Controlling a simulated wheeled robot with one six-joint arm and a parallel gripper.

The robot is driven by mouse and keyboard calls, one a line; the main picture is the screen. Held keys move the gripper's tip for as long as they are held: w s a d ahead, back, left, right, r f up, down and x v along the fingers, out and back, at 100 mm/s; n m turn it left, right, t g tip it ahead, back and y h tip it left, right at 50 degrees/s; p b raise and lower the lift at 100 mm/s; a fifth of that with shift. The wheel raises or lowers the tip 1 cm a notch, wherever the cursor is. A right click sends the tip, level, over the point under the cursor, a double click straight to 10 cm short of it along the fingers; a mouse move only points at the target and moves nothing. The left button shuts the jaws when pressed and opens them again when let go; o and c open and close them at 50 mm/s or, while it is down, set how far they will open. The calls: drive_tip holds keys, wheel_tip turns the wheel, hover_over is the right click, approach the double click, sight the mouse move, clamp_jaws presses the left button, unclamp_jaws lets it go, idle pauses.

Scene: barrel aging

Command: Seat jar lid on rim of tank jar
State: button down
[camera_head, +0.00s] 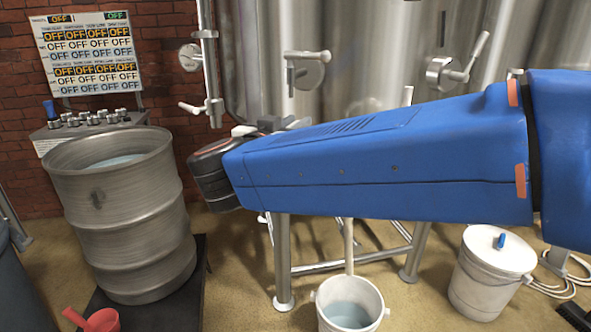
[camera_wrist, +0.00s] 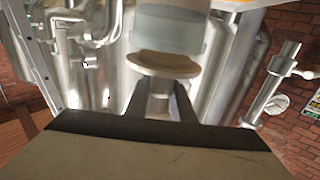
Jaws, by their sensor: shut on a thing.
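In the wrist view a tan, round jar lid (camera_wrist: 164,63) sits just beyond my fingertips. My gripper (camera_wrist: 160,92) is shut on it, with two dark fingers either side of a narrow grey part below the disc. A clear, pale glass jar (camera_wrist: 168,32), likely the tank jar, appears directly beyond the lid in the picture. The lid overlaps the jar's near end, so I cannot tell whether they touch. In the head view my blue arm hides the lid, the jar and most of the gripper.
A metal barrel (camera_head: 120,215) with liquid stands at left below a sign board (camera_head: 85,50). Large steel tanks (camera_head: 370,55) with valves stand behind my arm. An open white bucket (camera_head: 350,305) and a lidded one (camera_head: 490,275) stand on the floor.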

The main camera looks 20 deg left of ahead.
drive_tip(key=shift+f, duration=0.95)
idle(1.9)
drive_tip(key=c, duration=1.8)
unclamp_jaws()
drive_tip(key=shift+c, duration=0.2)
drive_tip(key=shift+s+a, duration=0.1)
drive_tip(key=shift+s, duration=1.65)
drive_tip(key=shift+o, duration=0.2)
drive_tip(key=o, duration=0.5)
drive_tip(key=c, duration=0.5)
drive_tip(key=shift+c, duration=0.2)
